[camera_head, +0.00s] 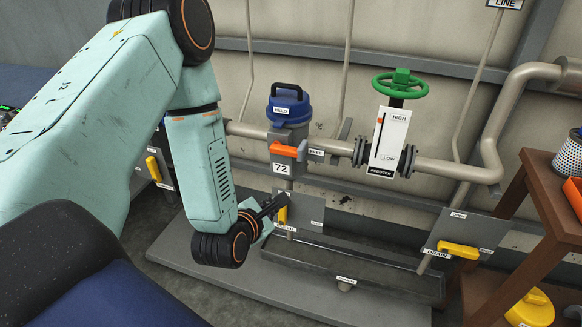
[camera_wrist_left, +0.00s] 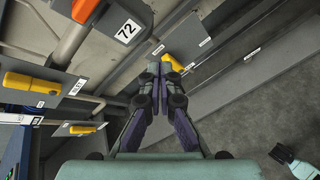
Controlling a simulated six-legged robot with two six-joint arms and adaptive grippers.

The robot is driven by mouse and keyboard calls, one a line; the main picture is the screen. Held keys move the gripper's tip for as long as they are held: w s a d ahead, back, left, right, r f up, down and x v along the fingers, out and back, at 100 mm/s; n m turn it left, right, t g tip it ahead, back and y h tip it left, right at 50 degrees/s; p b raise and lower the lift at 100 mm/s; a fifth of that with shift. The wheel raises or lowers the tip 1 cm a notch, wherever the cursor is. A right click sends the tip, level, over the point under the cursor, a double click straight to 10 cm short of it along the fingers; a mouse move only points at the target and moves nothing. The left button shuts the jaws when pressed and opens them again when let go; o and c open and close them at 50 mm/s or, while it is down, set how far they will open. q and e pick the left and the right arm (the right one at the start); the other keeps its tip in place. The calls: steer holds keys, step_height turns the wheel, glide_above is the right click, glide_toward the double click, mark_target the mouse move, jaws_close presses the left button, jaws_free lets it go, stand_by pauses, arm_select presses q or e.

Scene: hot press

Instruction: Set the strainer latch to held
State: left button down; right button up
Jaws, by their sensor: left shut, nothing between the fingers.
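The strainer (camera_head: 289,132) is a grey body with a blue lid and black handle on the wall pipe, with a "72" plate. Its orange latch (camera_head: 287,151) lies roughly level across the front, its right end toward a small label beside the body. A HELD label (camera_head: 281,110) is above it. The latch also shows at the top left of the left wrist view (camera_wrist_left: 85,10). My left gripper (camera_head: 277,203) is shut and empty, below the strainer. In the wrist view its fingertips (camera_wrist_left: 165,66) are at a yellow lever (camera_wrist_left: 174,63); contact is unclear. My right gripper is out of view.
The yellow lever (camera_head: 282,214) is on a grey plate under the strainer. A green reducer handwheel (camera_head: 400,84) is to the right. A yellow drain lever (camera_head: 458,250) and a brown shelf (camera_head: 540,190) are farther right. My left arm covers the left side.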

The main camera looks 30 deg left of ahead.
mark_target(289, 148)
arm_select(q)
steer(key=r+n, duration=0.1)
steer(key=n, duration=0.1)
steer(key=w+r+n+t, duration=0.1)
steer(key=n, duration=0.2)
steer(key=r+n, duration=0.1)
steer(key=n, duration=0.2)
steer(key=shift+w+a+t+y, duration=0.25)
steer(key=shift+a+t+y, duration=0.05)
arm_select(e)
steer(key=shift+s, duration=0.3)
arm_select(q)
steer(key=shift+d, duration=0.1)
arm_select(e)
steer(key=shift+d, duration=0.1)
